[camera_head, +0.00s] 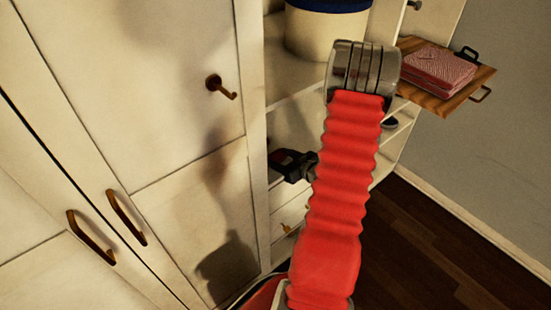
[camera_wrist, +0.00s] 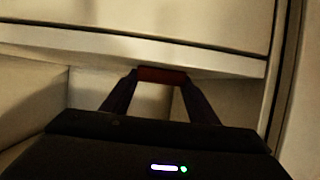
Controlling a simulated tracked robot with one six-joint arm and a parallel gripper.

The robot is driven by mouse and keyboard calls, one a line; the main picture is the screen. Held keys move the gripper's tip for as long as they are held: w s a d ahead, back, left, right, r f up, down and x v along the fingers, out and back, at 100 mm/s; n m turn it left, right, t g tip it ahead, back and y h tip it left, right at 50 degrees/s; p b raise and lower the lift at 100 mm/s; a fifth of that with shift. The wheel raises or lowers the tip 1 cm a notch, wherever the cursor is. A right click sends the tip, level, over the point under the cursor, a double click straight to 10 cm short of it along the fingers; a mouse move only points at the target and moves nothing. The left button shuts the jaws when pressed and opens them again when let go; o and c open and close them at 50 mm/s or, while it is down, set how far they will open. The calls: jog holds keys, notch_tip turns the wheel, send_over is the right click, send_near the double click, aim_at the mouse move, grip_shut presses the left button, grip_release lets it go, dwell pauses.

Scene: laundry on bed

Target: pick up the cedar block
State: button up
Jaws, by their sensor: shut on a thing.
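In the wrist view, my gripper (camera_wrist: 162,77) has its two dark fingers at either end of a small reddish-brown block, the cedar block (camera_wrist: 162,74). The fingers are shut on it, and it spans the gap between their tips. A pale shelf edge lies just behind the block in the picture. I cannot tell whether the block touches the shelf. In the head view, my gripper (camera_head: 290,163) is inside the open shelf unit, to the left of my red arm. The block cannot be clearly made out there.
Pale cabinet doors (camera_head: 180,110) with brass handles fill the left. The shelf unit (camera_head: 300,112) surrounds my gripper closely. A cream bin (camera_head: 310,35) with a blue rim stands above. A wooden tray (camera_head: 470,88) holds folded red patterned cloth (camera_head: 438,68). Dark floor (camera_head: 420,260) is clear at right.

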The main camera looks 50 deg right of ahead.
aim_at(280, 159)
notch_tip(280, 159, up, 10)
dwell(1.0)
jog(key=shift+s, duration=0.1)
dwell(0.4)
